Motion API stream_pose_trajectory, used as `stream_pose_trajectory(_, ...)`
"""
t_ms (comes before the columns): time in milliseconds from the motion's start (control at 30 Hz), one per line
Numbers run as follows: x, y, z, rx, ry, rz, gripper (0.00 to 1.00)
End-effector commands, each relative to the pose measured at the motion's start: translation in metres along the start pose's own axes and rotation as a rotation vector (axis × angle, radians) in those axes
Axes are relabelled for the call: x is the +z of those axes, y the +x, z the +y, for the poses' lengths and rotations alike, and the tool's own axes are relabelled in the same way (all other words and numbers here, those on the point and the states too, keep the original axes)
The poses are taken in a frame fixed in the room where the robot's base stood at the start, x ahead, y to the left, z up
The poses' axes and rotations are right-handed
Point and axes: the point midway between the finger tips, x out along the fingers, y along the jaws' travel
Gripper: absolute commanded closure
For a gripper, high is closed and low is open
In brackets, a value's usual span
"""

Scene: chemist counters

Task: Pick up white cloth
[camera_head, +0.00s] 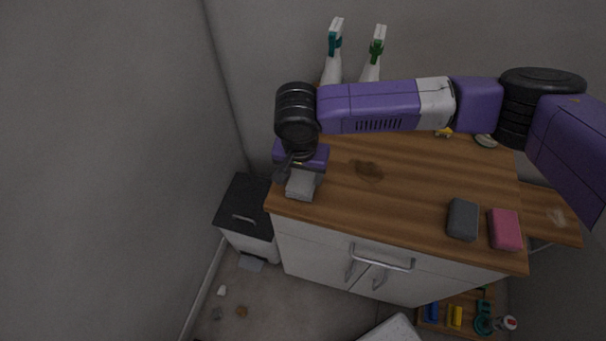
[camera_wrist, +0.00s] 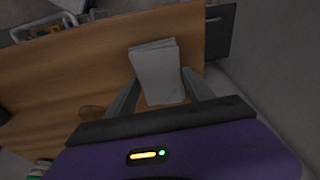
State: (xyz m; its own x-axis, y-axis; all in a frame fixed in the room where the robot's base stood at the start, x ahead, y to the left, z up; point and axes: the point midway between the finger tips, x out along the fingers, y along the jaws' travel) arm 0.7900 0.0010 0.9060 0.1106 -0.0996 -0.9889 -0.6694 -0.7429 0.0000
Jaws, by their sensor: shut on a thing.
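The white cloth (camera_head: 301,185) looks like a folded pale grey-white block at the front left corner of the wooden counter. In the wrist view the cloth (camera_wrist: 158,72) lies between the two fingers. My gripper (camera_head: 293,168) points down at that corner, and it also shows in the wrist view (camera_wrist: 157,92) with a finger on each side of the cloth. It is shut on the cloth. Whether the cloth touches the counter top is not clear.
A grey sponge (camera_head: 462,219) and a pink sponge (camera_head: 505,229) lie at the front right of the counter (camera_head: 400,195). Two spray bottles (camera_head: 333,55) (camera_head: 375,55) stand at the back. A brown stain (camera_head: 367,170) marks the middle. A bin (camera_head: 247,212) stands left, below the counter.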

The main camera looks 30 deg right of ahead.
Motion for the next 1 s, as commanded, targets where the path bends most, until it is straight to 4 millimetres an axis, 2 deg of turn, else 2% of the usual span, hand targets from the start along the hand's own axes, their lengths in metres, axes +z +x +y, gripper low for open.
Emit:
stream_pose_trajectory(167, -0.004, -0.02, 0.0, -0.002, 0.0, 0.002, 0.78)
stream_pose_trajectory(267, -0.006, -0.039, 0.0, -0.003, 0.0, 0.001, 0.78)
stream_pose_trajectory(700, -0.023, -0.149, -0.001, -0.003, -0.001, 0.002, 0.78)
stream_pose_trajectory(833, -0.026, -0.17, 0.0, -0.002, -0.001, 0.001, 0.78)
stream_pose_trajectory(1000, -0.028, -0.187, 0.0, -0.001, -0.001, 0.001, 0.78)
